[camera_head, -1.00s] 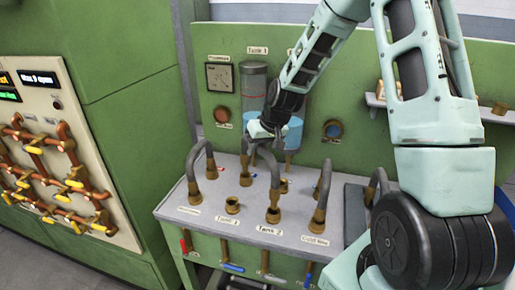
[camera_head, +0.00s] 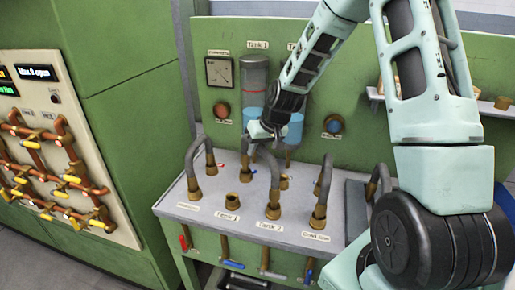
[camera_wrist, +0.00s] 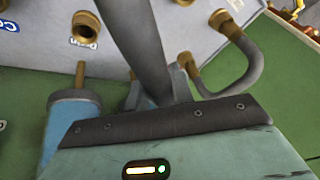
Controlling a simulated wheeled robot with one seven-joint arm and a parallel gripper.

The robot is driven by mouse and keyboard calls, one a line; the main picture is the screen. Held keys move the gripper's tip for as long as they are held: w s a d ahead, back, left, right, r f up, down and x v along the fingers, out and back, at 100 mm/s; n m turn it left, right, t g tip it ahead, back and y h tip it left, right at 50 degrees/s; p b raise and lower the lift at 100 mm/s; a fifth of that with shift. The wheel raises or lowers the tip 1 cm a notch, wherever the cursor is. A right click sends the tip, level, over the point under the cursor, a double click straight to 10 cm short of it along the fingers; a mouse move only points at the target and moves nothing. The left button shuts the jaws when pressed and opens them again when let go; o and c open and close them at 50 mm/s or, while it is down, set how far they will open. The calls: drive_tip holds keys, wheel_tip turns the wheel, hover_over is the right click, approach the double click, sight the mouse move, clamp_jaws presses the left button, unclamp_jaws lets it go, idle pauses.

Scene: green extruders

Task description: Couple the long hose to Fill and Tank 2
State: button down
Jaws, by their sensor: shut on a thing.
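My gripper (camera_head: 262,131) is shut on a grey arched hose (camera_head: 268,160) above the bench, near its top. In the head view, the hose's near leg runs down to the brass fitting at the Tank 2 label (camera_head: 273,207); I cannot tell whether it is seated. Its far leg drops toward the back row of fittings, and its end there is hard to make out. In the wrist view the hose (camera_wrist: 140,40) passes large and blurred in front of the jaws. I cannot read a Fill label in any view.
The Tank 1 fitting (camera_head: 232,201) is open and empty. A hose (camera_head: 189,165) arches at the left, and another (camera_head: 325,178) stands at the right. Blue tanks stand behind my gripper against the green panel (camera_head: 370,140). A pipe panel (camera_head: 50,165) is at far left.

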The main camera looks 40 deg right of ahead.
drive_tip(key=shift+f+b, duration=0.75)
drive_tip(key=shift+f, duration=0.25)
drive_tip(key=c, duration=1.1)
unclamp_jaws()
drive_tip(key=shift+c, duration=0.2)
drive_tip(key=b+v, duration=0.2)
drive_tip(key=v, duration=1.5)
drive_tip(key=shift+r, duration=0.2)
drive_tip(key=shift+d, duration=0.1)
drive_tip(key=s+a+f+n+g+b, duration=0.1)
drive_tip(key=s+a+f+n+g, duration=0.2)
drive_tip(key=a, duration=0.7)
drive_tip(key=s+a+f+n+b, duration=0.1)
drive_tip(key=s+a+f+n, duration=0.3)
drive_tip(key=a, duration=0.6)
drive_tip(key=s+a+f+n+g+b, duration=0.1)
drive_tip(key=s+a, duration=0.3)
drive_tip(key=s, duration=0.4)
drive_tip(key=s+a+f+n, duration=0.1)
drive_tip(key=s+a+f, duration=0.2)
drive_tip(key=s, duration=0.6)
drive_tip(key=shift+s+a+f+n+g+h+b, duration=0.15)
drive_tip(key=shift+a+n+g+h+b, duration=0.2)
drive_tip(key=shift+a, duration=0.4)
